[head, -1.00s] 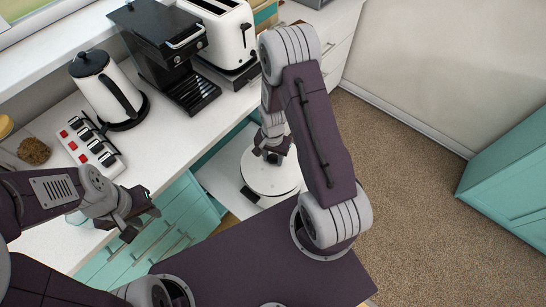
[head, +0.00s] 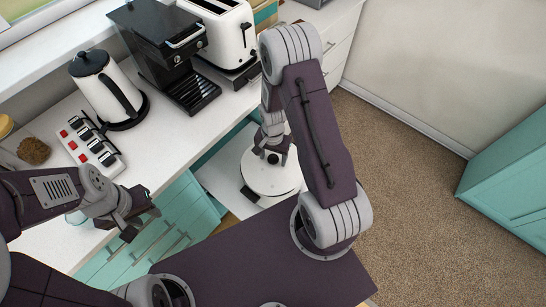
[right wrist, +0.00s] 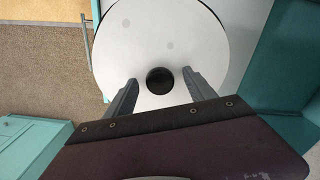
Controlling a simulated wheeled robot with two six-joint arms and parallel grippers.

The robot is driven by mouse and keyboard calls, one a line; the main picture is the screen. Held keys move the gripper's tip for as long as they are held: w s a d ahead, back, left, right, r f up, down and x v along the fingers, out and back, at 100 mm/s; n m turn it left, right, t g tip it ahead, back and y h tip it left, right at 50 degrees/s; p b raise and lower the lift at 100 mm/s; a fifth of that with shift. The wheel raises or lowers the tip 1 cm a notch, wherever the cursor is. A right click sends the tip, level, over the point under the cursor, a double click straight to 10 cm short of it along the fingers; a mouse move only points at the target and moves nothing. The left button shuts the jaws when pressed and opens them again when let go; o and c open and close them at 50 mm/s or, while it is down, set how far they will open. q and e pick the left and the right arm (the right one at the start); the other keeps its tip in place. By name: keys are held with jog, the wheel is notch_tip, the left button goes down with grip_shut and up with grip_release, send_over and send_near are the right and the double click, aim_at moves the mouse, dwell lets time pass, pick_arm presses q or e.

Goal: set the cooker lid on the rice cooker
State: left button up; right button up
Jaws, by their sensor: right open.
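The cooker lid (head: 270,180) is a white disc with a black knob (right wrist: 160,80). In the head view it lies on top of the white rice cooker (head: 266,199), which is mostly hidden under it, so I cannot tell how exactly it is seated. My right gripper (head: 272,153) is just over the lid. In the right wrist view my right gripper (right wrist: 161,76) is open, with one finger on each side of the knob and gaps between. My left gripper (head: 138,218) hangs by the counter's front edge, away from the lid; its jaws are unclear.
The cooker stands on a white pull-out shelf (head: 217,176) below the counter (head: 165,150). On the counter are a kettle (head: 105,88), a coffee machine (head: 160,50), a toaster (head: 222,35) and a power strip (head: 90,145). The floor at right is clear.

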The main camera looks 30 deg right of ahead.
notch_tip(320, 180, up, 9)
jog(key=shift+f, duration=0.2)
dwell(0.4)
notch_tip(320, 180, up, 4)
jog(key=w+a+t, duration=0.1)
jog(key=w+a, duration=0.1)
jog(key=s+a+r+n, duration=0.2)
jog(key=s+r+n, duration=0.2)
jog(key=s+n, duration=0.5)
jog(key=shift+s+a+r+n, duration=0.15)
jog(key=shift+s+a+n, duration=0.2)
jog(key=shift+s, duration=0.35)
jog(key=shift+s, duration=0.1)
